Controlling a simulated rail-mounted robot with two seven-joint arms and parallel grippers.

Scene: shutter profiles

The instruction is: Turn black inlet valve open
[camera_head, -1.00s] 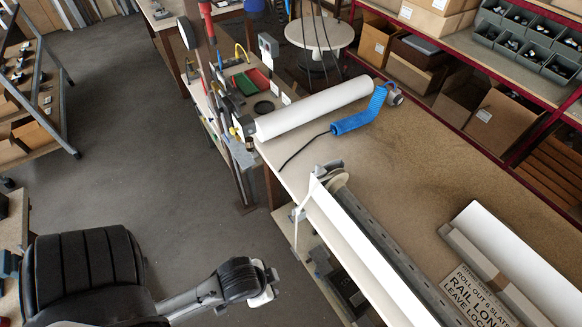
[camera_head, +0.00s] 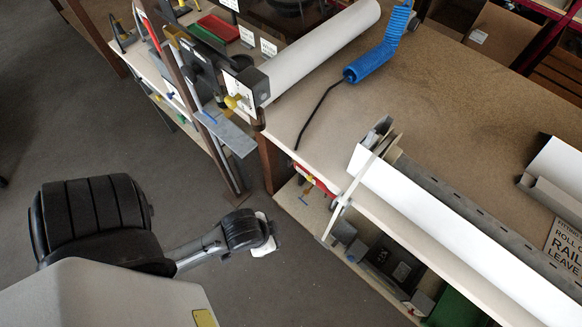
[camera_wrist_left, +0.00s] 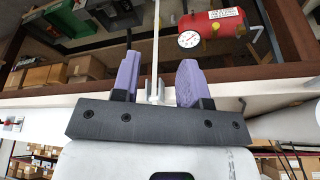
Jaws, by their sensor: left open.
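My left arm comes in from the lower left of the head view and ends in a dark wrist (camera_head: 245,230) over the floor, left of the bench. Its fingers are not clear there. In the left wrist view my left gripper (camera_wrist_left: 157,75) is open and empty, with two purple fingers apart and a thin white upright strip showing between them. A red tank (camera_wrist_left: 228,22) with a white round gauge (camera_wrist_left: 189,39) lies beyond the right finger. I cannot pick out a black inlet valve for certain. A black unit with a yellow knob (camera_head: 234,102) is at the bench's far left corner.
A white roll (camera_head: 320,50) and a blue coiled hose (camera_head: 380,55) lie on the bench (camera_head: 440,100). A long white profile (camera_head: 460,245) runs along its front edge. Dark boxes (camera_head: 395,268) stand on the shelf below. The floor (camera_head: 330,290) around my wrist is clear.

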